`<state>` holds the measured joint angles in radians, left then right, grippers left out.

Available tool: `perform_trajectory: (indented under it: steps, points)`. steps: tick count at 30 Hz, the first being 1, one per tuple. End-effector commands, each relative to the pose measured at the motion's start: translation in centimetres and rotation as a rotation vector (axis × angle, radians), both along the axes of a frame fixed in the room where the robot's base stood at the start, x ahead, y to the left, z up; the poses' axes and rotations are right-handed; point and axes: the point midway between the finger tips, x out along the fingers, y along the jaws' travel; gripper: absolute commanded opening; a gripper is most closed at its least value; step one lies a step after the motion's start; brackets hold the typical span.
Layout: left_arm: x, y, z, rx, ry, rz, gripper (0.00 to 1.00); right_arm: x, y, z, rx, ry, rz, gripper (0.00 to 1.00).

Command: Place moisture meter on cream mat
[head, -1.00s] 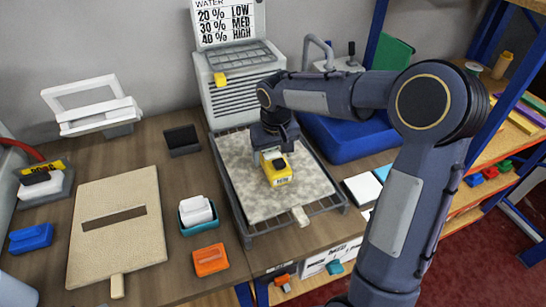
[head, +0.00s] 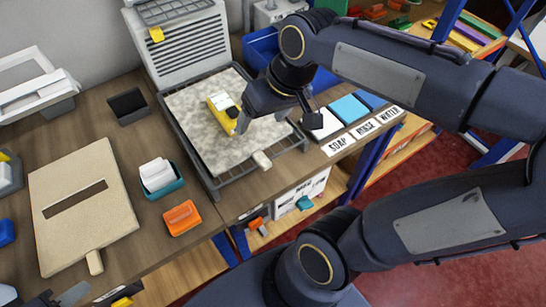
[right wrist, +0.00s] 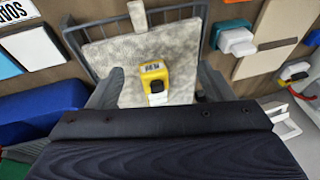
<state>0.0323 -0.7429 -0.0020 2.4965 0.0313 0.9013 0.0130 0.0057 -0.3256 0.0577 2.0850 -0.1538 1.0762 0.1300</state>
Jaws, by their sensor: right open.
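The yellow moisture meter (head: 222,108), with a dark part on it, lies on the mottled cream mat (head: 207,145) in the wire tray. In the right wrist view the meter (right wrist: 153,72) appears between my spread fingers, with mat showing on both sides of it. My right gripper (head: 276,121) is open and empty, close to the meter on its right side in the head view. One finger overlaps the meter's edge there; I cannot tell whether they touch.
Left of the tray are a teal holder with a white block (head: 160,178), an orange block (head: 182,218) and a beige slotted board (head: 112,220). Right of it are coloured pads (head: 348,108) and SOAP, RINSE and WATER labels. A grey vented unit (head: 190,50) stands behind the tray.

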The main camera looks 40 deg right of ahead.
Motion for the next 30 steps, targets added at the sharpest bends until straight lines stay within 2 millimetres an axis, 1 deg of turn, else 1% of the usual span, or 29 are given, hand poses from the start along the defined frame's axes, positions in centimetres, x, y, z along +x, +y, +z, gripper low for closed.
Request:
perform_trajectory:
  steps: [1, 3, 6, 9, 13, 30]
  points:
    - [0.0, 0.0, 0.0, 0.0, 0.0, 0.0, 0.36, -2.4, 0.4, -0.8, 0.032, -0.036, -0.014, 0.74]
    - [0.0, 0.0, 0.0, 0.0, 0.0, 0.0, 0.36, -4.8, 1.2, -2.0, 0.076, -0.08, -0.027, 0.74]
    - [0.0, 0.0, 0.0, 0.0, 0.0, 0.0, 0.36, -7.1, 2.2, -3.6, 0.123, -0.126, -0.043, 0.74]
    - [0.0, 0.0, 0.0, 0.0, 0.0, 0.0, 0.36, -8.3, 2.9, -4.6, 0.15, -0.155, -0.053, 0.74]
    - [0.0, 0.0, 0.0, 0.0, 0.0, 0.0, 0.36, -8.8, 3.2, -5.0, 0.161, -0.166, -0.057, 0.74]
    - [0.0, 0.0, 0.0, 0.0, 0.0, 0.0, 0.36, -8.7, 3.2, -5.0, 0.159, -0.164, -0.056, 0.74]
